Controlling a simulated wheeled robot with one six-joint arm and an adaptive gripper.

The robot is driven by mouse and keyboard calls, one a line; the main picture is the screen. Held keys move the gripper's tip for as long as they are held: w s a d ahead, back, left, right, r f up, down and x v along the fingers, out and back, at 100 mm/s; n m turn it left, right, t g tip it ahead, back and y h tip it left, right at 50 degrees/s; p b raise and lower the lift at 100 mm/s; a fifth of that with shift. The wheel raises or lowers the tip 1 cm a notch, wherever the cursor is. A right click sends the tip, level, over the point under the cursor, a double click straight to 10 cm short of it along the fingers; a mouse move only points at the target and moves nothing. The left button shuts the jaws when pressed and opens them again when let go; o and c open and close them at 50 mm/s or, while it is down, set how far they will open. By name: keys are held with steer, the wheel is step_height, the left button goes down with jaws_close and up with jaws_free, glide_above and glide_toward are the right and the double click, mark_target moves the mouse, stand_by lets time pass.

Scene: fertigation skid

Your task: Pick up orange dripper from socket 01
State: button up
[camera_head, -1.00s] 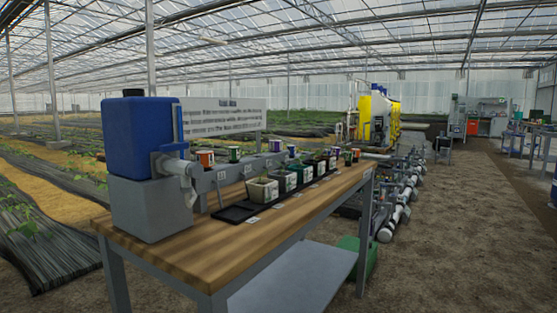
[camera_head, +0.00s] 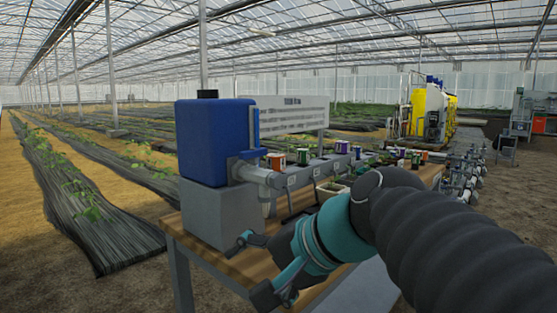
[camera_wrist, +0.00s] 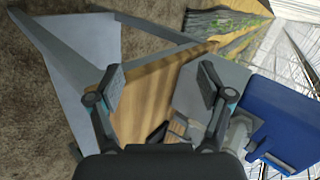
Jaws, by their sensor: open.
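The orange dripper (camera_head: 276,160) stands upright on the grey manifold (camera_head: 299,179), in the socket nearest the blue tank. It is small in the head view, and I cannot make it out in the wrist view. My gripper (camera_head: 252,268) is open and empty in front of the bench's near end, below and nearer than the dripper. In the wrist view, the fingers (camera_wrist: 162,82) are spread with the wooden bench top between them.
The blue tank (camera_head: 214,140) on its grey block (camera_head: 215,212) stands left of the manifold; the tank also shows in the wrist view (camera_wrist: 285,120). A sign (camera_head: 292,118) rises behind. Other coloured drippers, including a green one (camera_head: 303,156), follow along the manifold. My arm hides much of the bench top (camera_head: 215,259).

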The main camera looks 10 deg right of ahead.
steer(key=w+d+r+m+t+y, duration=0.2)
steer(key=w+d+r+m, duration=0.1)
steer(key=w+r+m, duration=0.85)
steer(key=m+t+h, duration=0.1)
steer(key=m, duration=0.8)
glide_toward(283, 159)
steer(key=x, duration=0.7)
steer(key=shift+s+a, duration=0.1)
steer(key=shift+a, duration=0.4)
steer(key=shift+w+d+b+x, duration=0.1)
steer(key=shift+b+x, duration=0.05)
steer(key=shift+x, duration=0.7)
steer(key=shift+w+d+b+x, duration=0.1)
steer(key=shift+d+x, duration=0.05)
steer(key=shift+x, duration=0.75)
steer(key=shift+w+d+b+x, duration=0.1)
steer(key=shift+b+x, duration=0.05)
steer(key=shift+x, duration=0.7)
steer(key=shift+s, duration=0.1)
steer(key=c, duration=1.3)
